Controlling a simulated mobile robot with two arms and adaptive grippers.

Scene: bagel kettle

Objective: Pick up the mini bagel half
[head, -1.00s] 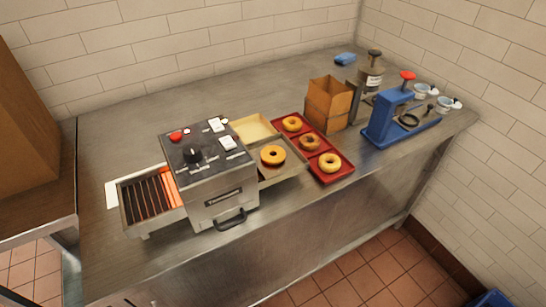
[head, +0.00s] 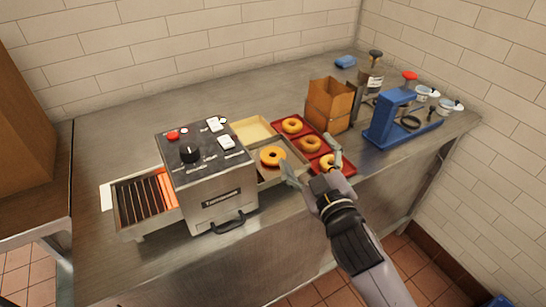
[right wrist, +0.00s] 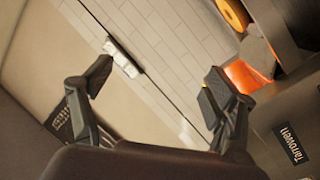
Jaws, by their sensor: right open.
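A golden bagel piece (head: 272,156) lies on the metal tray at the toaster's right side. Part of an orange-brown bagel (right wrist: 233,14) shows at the top of the right wrist view. Three more bagels sit in the red tray (head: 345,172): a back one (head: 292,125), a middle one (head: 310,144) and a front one (head: 325,161), partly hidden by my gripper. I cannot tell which is the mini half. My right gripper (head: 310,155) is open and empty, its left finger close to the bagel piece. It also shows open in the right wrist view (right wrist: 158,82). My left gripper is not in view.
The toaster (head: 210,185) stands left of my gripper, its glowing rack further left. A cardboard box (head: 328,104) stands behind the red tray. A blue press (head: 390,118) and several small cups stand right. The counter's back left (head: 110,130) is clear.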

